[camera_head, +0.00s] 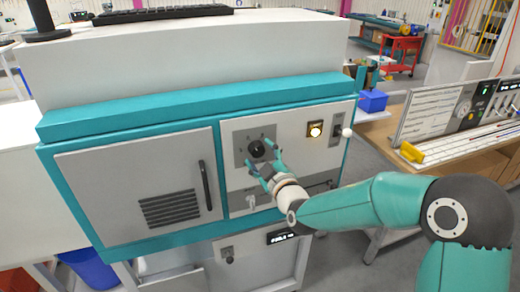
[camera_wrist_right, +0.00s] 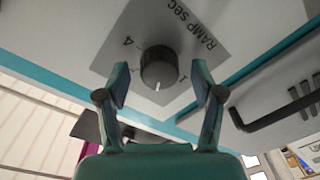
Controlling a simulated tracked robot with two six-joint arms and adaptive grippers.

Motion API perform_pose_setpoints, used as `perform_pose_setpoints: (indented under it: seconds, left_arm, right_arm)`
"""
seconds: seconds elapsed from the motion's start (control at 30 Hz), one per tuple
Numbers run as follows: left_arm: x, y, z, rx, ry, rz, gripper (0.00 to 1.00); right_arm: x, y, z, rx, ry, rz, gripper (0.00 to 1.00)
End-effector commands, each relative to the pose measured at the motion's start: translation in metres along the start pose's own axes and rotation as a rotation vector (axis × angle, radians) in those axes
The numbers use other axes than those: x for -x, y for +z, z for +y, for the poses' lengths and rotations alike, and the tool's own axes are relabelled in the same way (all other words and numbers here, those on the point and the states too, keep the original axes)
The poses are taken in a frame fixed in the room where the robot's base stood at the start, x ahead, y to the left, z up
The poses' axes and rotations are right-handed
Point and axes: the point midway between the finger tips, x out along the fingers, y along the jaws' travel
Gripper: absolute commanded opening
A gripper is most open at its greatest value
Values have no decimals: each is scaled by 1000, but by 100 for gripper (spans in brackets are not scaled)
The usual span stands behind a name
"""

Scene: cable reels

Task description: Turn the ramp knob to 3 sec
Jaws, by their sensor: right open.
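The black ramp knob (camera_head: 257,148) sits on a grey scale plate on the right panel of the teal and white cabinet. In the right wrist view the knob (camera_wrist_right: 159,66) shows a white pointer line toward the picture's bottom. The plate (camera_wrist_right: 190,50) reads "RAMP SEC" upside down, with a 4 at the knob's upper left; other numerals are partly hidden. My right gripper (camera_head: 264,160) is open, its fingers at the knob's lower side in the head view. In the wrist view the right gripper's fingers (camera_wrist_right: 160,75) stand either side of the knob, with gaps. My left gripper is out of view.
A white ball-ended lever (camera_head: 347,132) sticks out at the panel's right edge. The cabinet door has a black handle (camera_head: 205,185) left of the gripper.

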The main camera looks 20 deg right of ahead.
Motion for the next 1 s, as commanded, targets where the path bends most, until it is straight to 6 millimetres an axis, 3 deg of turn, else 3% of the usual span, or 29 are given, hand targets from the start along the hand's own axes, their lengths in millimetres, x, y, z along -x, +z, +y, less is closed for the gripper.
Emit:
perform_pose_setpoints:
  seconds: [0.37,0.73,1.0]
  left_arm:
    - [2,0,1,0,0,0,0]
    - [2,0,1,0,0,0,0]
    - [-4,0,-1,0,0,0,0]
  right_arm:
    - [-8,0,-1,0,-1,1,67]
    - [-7,0,-1,0,-1,1,9]
    - [-7,1,-3,-18,-1,2,7]
